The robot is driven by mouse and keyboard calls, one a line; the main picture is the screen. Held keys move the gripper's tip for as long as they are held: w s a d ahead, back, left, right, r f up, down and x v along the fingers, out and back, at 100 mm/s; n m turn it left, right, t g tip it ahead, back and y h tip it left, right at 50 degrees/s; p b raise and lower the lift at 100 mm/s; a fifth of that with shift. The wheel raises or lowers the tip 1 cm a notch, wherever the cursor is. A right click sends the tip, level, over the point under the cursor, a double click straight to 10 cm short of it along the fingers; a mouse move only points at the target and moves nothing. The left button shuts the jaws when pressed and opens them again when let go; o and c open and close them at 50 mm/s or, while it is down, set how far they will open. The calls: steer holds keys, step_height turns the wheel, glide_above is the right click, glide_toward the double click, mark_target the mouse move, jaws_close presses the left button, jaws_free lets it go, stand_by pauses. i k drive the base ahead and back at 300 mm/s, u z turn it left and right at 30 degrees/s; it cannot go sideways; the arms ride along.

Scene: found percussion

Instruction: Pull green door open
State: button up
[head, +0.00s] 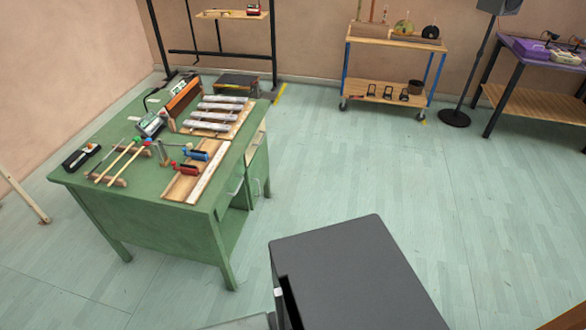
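A green desk (150,222) stands at the left, with its front facing right. At the far end of that front is a green door panel (259,168) with a pale, curved handle (257,188). The panel looks close to flush with the desk front, but it is small and seen at a steep angle, so I cannot tell whether it is fully shut. Nearer is a drawer front with a pale handle (236,187), above a dark open space. My gripper does not show in this view.
Mallets (124,158), metal bars (216,115) and clamps (196,155) lie on the desk. A wooden cart (397,42), a black stand (455,118) and a purple table (522,48) stand at the back.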

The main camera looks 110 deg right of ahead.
mark_target(258, 170)
steer(key=k, duration=0.8)
steer(key=z, duration=3)
steer(key=i, duration=1)
steer(key=u, duration=0.35)
steer(key=k, duration=0.8)
steer(key=u, duration=0.65)
